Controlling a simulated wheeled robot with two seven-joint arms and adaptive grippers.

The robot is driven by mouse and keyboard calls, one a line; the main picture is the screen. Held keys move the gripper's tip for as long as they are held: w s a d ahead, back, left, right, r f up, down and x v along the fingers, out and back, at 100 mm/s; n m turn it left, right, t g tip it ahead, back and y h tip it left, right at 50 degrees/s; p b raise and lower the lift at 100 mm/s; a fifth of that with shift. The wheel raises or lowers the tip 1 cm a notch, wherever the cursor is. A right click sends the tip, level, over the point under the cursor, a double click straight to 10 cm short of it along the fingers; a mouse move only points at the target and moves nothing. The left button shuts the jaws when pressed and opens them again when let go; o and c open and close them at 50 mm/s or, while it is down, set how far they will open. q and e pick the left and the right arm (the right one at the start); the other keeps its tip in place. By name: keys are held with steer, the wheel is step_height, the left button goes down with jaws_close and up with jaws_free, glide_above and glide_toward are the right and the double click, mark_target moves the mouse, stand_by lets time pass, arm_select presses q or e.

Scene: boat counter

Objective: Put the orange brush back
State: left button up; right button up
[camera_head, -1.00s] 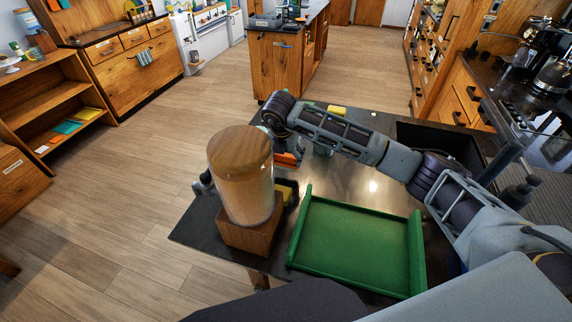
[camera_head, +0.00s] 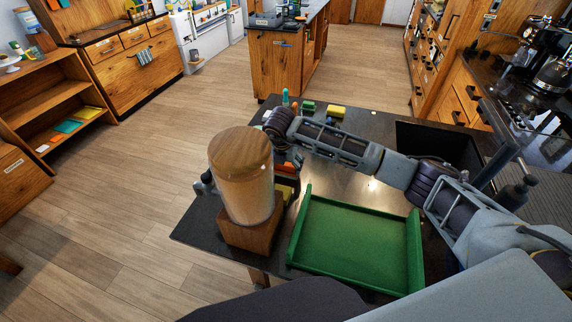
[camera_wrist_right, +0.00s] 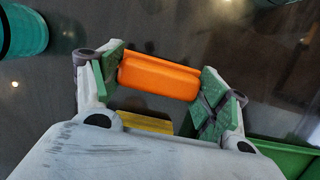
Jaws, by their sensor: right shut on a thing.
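The orange brush (camera_wrist_right: 160,77) shows as an orange block between the green-padded fingers of my right gripper (camera_wrist_right: 160,88) in the right wrist view. The gripper is shut on it, one finger at each end. In the head view the brush (camera_head: 287,168) shows only in part, just right of the tall jar, below the end of my right arm. That gripper is mostly hidden there by the jar and arm. I cannot tell whether the brush touches the counter.
A large wood-lidded jar (camera_head: 245,185) on a wooden block (camera_head: 250,236) stands at the counter's left edge. A green tray (camera_head: 355,245) lies right of it. A yellow block (camera_wrist_right: 145,122) is close to the gripper. A green sponge (camera_head: 308,107) and yellow sponge (camera_head: 336,111) lie behind the arm.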

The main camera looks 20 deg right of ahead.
steer(key=o, duration=1)
steer(key=shift+f, duration=0.1)
steer(key=shift+f, duration=0.1)
steer(key=b+v, duration=0.3)
steer(key=v, duration=1)
steer(key=shift+r, duration=0.35)
